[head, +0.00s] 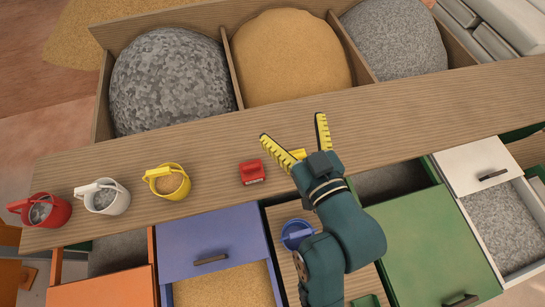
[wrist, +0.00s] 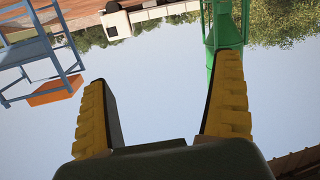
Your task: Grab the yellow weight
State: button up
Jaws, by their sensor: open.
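A small yellow weight (head: 298,153) sits on the wooden counter, partly hidden behind my gripper. A red weight (head: 252,172) stands on the counter to its left. My gripper (head: 292,127) is open, with its yellow ribbed fingers spread wide and nothing between them. In the head view it overlaps the yellow weight, and the height between them cannot be told. In the wrist view my gripper (wrist: 161,75) faces mostly pale sky, and no weight shows there.
Red (head: 40,210), white (head: 103,198) and yellow (head: 168,182) buckets stand on the counter (head: 400,125) at left. A blue bucket (head: 297,235) is beside my arm. Drawers line the near side; bins of grey and tan material lie behind.

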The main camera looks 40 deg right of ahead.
jog(key=s+d+f+m+g+b, duration=0.1)
jog(key=s+d+f+b, duration=0.15)
jog(key=f, duration=0.55)
jog(key=s+d+f+g+b, duration=0.15)
jog(key=s+f, duration=0.25)
jog(key=f, duration=0.5)
jog(key=s+d+f+m+g+b, duration=0.1)
jog(key=s+f+b, duration=0.2)
jog(key=f, duration=0.5)
send_near(298, 155)
jog(key=shift+h, duration=0.4)
jog(key=x, duration=0.4)
jog(key=shift+w+d+f, duration=0.1)
jog(key=shift+w+f, duration=0.05)
jog(key=shift+f, duration=0.3)
jog(key=x, duration=0.5)
jog(key=shift+w+a+r+b, duration=0.1)
jog(key=shift+w+a+b, duration=0.15)
jog(key=shift+w+b, duration=0.15)
jog(key=c, duration=1.1)
jog(key=shift+r, duration=0.2)
jog(key=shift+c, duration=1.3)
